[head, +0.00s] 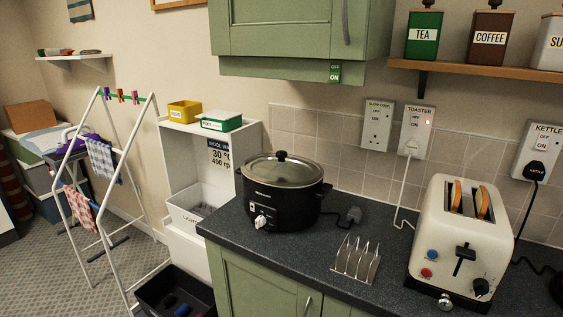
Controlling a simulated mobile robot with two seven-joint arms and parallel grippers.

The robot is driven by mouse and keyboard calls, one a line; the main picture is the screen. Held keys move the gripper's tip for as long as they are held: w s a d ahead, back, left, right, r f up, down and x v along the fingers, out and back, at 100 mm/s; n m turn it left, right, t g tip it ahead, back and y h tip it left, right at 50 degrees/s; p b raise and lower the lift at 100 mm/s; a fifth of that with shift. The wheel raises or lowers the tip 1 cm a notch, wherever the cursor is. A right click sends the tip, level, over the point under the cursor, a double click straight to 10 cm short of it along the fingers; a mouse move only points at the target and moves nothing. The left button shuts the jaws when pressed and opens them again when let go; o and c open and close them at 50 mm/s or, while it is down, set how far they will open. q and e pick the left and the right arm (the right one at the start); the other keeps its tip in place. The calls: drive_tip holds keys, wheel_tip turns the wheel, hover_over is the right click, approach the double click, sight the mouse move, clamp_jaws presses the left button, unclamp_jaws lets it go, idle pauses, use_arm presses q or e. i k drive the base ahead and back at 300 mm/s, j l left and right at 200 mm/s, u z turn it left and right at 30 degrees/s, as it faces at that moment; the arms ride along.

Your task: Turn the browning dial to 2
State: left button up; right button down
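A cream toaster (451,232) stands on the dark worktop at the right, with two slices of bread (482,202) showing in its slots. Its front has a black lever (463,258), a blue button (432,254) and a red button (427,272). A black dial (481,287) is at the front's lower right, and a silvery knob (445,301) sits low at the base. Any numbers or pointer setting on the dial are too small to read. Neither of my grippers is in view.
A black slow cooker (282,193) and a metal toast rack (355,262) stand left of the toaster. A white cord runs from the toaster socket (416,131), where a red light shows. The kettle socket (538,151) has a black plug. A shelf (480,70) with canisters hangs above.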

sight(481, 286)
drive_tip(key=z, duration=1.4)
drive_tip(key=l, duration=0.1)
